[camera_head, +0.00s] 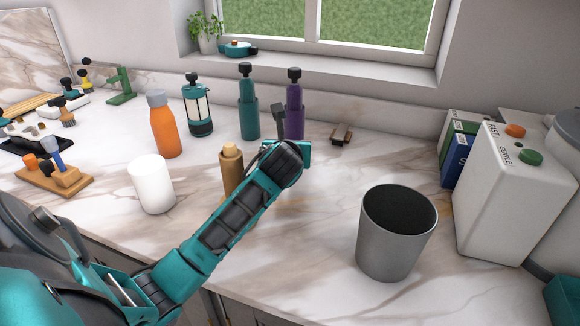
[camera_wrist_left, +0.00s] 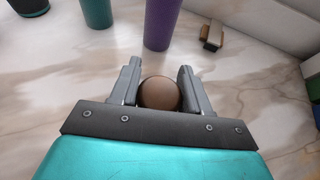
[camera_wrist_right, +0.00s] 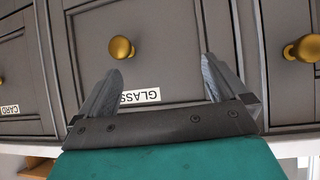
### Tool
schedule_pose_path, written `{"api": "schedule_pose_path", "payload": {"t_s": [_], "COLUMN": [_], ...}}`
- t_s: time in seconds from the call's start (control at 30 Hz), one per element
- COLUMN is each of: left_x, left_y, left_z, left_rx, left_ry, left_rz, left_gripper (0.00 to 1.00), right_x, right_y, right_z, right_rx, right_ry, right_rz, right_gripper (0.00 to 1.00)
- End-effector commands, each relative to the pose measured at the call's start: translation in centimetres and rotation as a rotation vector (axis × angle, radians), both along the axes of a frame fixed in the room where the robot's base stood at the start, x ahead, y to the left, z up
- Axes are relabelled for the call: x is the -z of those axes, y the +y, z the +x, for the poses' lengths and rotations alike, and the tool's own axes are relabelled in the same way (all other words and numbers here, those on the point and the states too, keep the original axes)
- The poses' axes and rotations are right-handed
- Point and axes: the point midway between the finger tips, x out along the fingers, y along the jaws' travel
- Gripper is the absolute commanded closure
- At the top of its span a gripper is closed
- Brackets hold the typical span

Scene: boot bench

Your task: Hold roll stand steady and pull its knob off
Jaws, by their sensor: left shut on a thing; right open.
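My left gripper (camera_head: 288,140) reaches over the counter in the head view. In the left wrist view its fingers (camera_wrist_left: 158,68) are shut on a brown round-topped thing (camera_wrist_left: 159,94). Only the top of this thing shows there, so I cannot tell for sure whether it is the roll stand or its knob. A brown wooden cylinder with a paler top (camera_head: 231,168) stands upright just left of my left forearm in the head view. A white roll-like cylinder (camera_head: 152,186) stands further left. My right gripper (camera_wrist_right: 160,75) is open and empty before drawer fronts.
An orange bottle (camera_head: 163,125), a lantern (camera_head: 197,108), a teal bottle (camera_head: 249,112) and a purple bottle (camera_head: 295,112) stand behind. A grey bin (camera_head: 385,255) and a white dispenser (camera_head: 505,195) are right. A drawer marked GLASS (camera_wrist_right: 155,50) has a brass knob (camera_wrist_right: 121,47).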

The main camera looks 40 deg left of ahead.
Motion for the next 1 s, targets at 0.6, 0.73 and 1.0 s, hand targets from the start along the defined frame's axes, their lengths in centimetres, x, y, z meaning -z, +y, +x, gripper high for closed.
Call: {"api": "schedule_pose_path", "payload": {"t_s": [0.6,0.73,1.0], "left_x": [5.7,5.6,6.4], "left_y": [0.0,0.0,0.0], "left_z": [0.0,0.0,0.0], "left_rx": [-0.001,0.000,0.000], "left_ry": [-0.002,-0.002,0.000], "left_rz": [0.001,0.000,0.001], "left_gripper": [0.90,0.90,0.90], "right_x": [0.0,0.0,0.0], "right_y": [0.0,0.0,0.0], "right_z": [0.0,0.0,0.1], "right_rx": [0.000,0.000,-0.001], "right_ry": [0.000,0.000,-0.001], "right_rz": [0.000,0.000,-0.001], "right_gripper": [0.00,0.00,0.00]}}
